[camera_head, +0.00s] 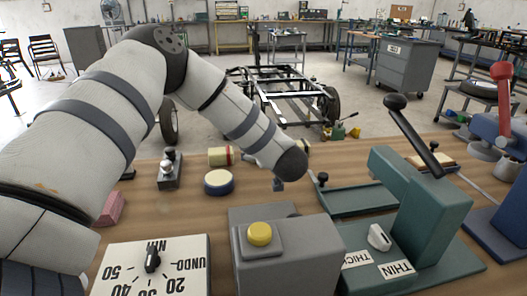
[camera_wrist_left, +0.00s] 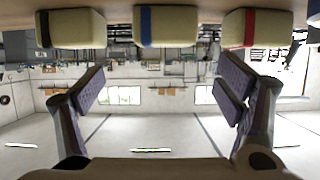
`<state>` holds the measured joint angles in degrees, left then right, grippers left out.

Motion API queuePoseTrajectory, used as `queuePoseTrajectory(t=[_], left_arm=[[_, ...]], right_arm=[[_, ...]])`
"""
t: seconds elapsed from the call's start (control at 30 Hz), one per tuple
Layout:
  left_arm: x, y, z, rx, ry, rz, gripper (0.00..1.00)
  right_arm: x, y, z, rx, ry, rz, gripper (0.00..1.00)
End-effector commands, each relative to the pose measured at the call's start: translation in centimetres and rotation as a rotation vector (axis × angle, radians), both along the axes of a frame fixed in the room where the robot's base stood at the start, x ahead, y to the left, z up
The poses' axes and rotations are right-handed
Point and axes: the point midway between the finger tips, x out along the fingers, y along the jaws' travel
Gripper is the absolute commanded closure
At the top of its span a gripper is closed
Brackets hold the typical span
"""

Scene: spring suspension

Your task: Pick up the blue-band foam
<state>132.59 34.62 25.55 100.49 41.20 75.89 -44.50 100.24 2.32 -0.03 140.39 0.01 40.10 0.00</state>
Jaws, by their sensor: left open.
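The blue-band foam (camera_wrist_left: 166,27), a cream block with a blue stripe, is at the top middle of the left wrist view, which appears upside down. It is between a black-band foam (camera_wrist_left: 70,29) and a red-band foam (camera_wrist_left: 258,28). My left gripper (camera_wrist_left: 165,82) is open and empty, its fingers spread to either side, apart from the foams. In the head view the red-band foam (camera_head: 220,156) lies left of my left forearm. My left arm hides the blue-band foam there. My left gripper is mostly hidden behind its wrist. My right gripper is not in view.
On the wooden bench are a round cream-topped piece (camera_head: 219,182), a grey box with a yellow button (camera_head: 260,234), a dial panel (camera_head: 150,268) and a green lever press (camera_head: 435,215). A green tray (camera_head: 352,198) lies right of my left wrist. A pink block (camera_head: 108,208) is at left.

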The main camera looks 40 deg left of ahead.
Motion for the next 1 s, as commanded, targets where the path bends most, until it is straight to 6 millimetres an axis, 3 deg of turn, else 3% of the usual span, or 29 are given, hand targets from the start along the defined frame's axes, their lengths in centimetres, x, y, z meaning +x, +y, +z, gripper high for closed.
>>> queuePoseTrajectory(t=[0.03,0.17,0.37,0.7,0.9,1.0], left_arm=[[0.5,0.7,-1.1,-0.001,0.009,0.003,0.14],[1.3,1.8,-1.5,-0.001,0.006,-0.001,0.14],[2.5,4.6,-4.1,-0.001,0.007,0.000,0.14],[3.6,5.6,-4.0,-0.001,0.000,-0.004,0.14],[3.6,5.5,-4.0,-0.001,0.000,-0.004,0.57],[3.6,5.5,-4.0,-0.001,0.000,-0.004,0.57]], right_arm=[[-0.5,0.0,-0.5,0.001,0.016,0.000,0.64],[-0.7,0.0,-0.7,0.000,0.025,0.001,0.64],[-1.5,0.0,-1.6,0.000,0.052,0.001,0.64],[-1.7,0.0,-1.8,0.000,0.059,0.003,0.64],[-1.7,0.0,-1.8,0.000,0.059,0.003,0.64],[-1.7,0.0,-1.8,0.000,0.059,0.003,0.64]])
